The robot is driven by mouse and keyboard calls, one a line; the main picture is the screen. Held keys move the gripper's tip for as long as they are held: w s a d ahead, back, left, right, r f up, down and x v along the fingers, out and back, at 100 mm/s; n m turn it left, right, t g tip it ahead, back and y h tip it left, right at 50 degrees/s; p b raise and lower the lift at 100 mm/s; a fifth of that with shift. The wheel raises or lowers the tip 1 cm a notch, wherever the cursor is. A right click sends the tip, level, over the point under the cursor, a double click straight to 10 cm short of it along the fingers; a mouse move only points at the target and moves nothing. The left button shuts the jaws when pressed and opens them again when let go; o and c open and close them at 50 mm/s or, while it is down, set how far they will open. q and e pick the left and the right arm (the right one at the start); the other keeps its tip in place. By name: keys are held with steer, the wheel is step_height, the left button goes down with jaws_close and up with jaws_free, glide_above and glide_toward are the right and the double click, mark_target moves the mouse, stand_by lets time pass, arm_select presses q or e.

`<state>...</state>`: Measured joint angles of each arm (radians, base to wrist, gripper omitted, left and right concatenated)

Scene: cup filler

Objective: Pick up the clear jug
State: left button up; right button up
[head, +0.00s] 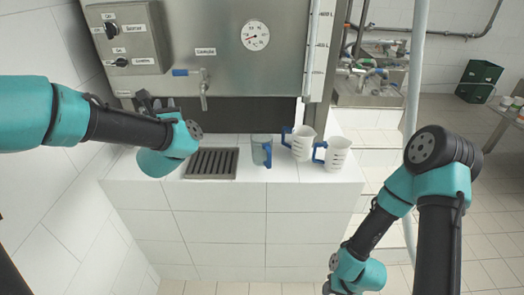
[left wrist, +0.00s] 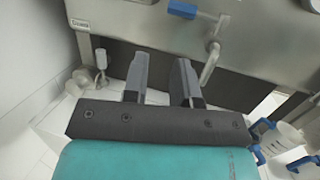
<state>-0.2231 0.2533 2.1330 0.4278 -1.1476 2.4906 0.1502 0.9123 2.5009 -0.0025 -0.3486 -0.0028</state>
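The clear jug (head: 261,150) has a blue handle and stands upright on the white tiled counter, just right of the dark drain grate. My left gripper (head: 148,101) is up and left of the jug, near the steel tank, partly hidden behind my wrist. In the left wrist view, its two fingers (left wrist: 161,80) are apart with nothing between them. I cannot clearly make out the clear jug in that view. My right arm is at the lower right, and its fingers are not visible.
Two white jugs (head: 302,142) (head: 337,153) with blue handles stand right of the clear jug. A tap (head: 203,88) with a blue lever (head: 183,72) juts from the tank (head: 215,45) above the drain grate (head: 212,163). The counter front (head: 240,225) is clear.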

arm_select(q)
steer(key=o, duration=1.4)
steer(key=shift+c, duration=0.2)
